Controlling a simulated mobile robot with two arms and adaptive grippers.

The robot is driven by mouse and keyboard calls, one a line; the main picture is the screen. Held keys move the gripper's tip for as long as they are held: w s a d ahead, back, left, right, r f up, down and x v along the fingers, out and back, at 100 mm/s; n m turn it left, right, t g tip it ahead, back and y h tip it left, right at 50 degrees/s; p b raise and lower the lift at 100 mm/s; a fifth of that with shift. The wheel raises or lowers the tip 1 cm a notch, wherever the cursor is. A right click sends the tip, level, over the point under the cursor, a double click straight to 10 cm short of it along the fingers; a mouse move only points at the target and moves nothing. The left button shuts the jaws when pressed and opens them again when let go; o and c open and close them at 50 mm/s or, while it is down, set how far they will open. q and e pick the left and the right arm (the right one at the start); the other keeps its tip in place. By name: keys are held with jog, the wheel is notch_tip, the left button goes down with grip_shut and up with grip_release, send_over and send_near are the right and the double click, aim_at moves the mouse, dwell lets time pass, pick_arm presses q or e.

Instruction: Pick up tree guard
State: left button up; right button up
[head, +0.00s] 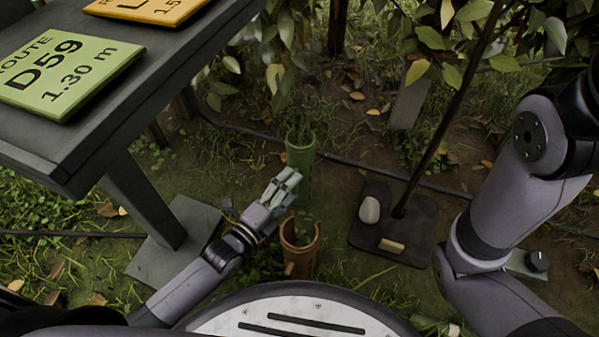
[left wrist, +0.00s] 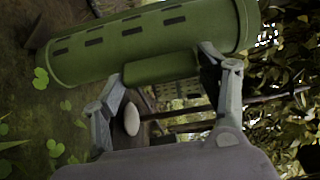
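A green slotted tube, the tree guard (head: 300,160), stands upright with leaves at its top in the head view. It fills the top of the left wrist view (left wrist: 150,40), lying slanted in that picture. A short green block (left wrist: 160,68) juts from its side. My left gripper (head: 287,184) is at the tube's near side. In the left wrist view its two fingers (left wrist: 163,66) stand on either side of the block, very close to its ends. Whether they press on it I cannot tell. My right gripper is out of view; only its arm shows at the right.
A brown tube (head: 300,250) stands just in front of the green one, close to my left gripper. A dark square base (head: 365,230) with a slanting pole and a pale stone-like object (head: 370,210) is to the right. A grey table (head: 120,110) with signs stands at left.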

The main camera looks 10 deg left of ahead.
pick_arm(q)
jog(key=c, duration=0.7)
jog(key=shift+o, duration=0.2)
